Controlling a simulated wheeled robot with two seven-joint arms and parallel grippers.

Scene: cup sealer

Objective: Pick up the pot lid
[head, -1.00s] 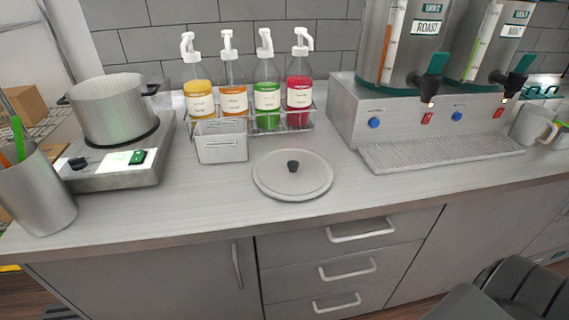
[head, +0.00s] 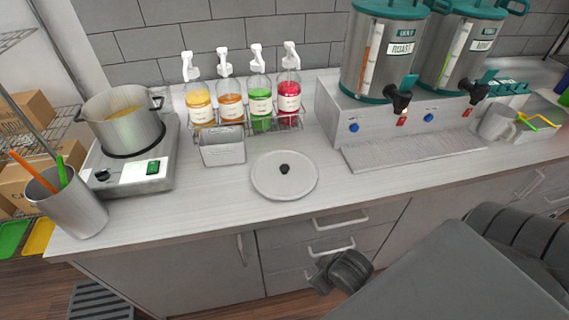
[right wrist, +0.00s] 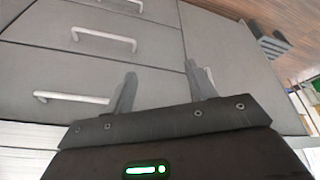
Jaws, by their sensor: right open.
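The pot lid (head: 270,183) is a flat, light grey disc with a black knob (head: 284,169) on top. It lies on the counter in the middle of the head view, with nothing on it. In the right wrist view my right gripper (right wrist: 158,82) is open and empty, its two fingers apart in front of the drawer fronts. In the head view my right arm comes in from the lower right, below and to the right of the lid, apart from it. The lid is not in the right wrist view. My left gripper is not in view.
A pot (head: 128,127) stands on a hot plate (head: 120,177) at the left, beside a utensil cup (head: 76,210). Syrup bottles (head: 244,100) and a metal bin (head: 222,150) stand behind the lid. Drink dispensers with a drip tray (head: 415,152) are at the right. Drawer handles (head: 331,249) stick out below the counter.

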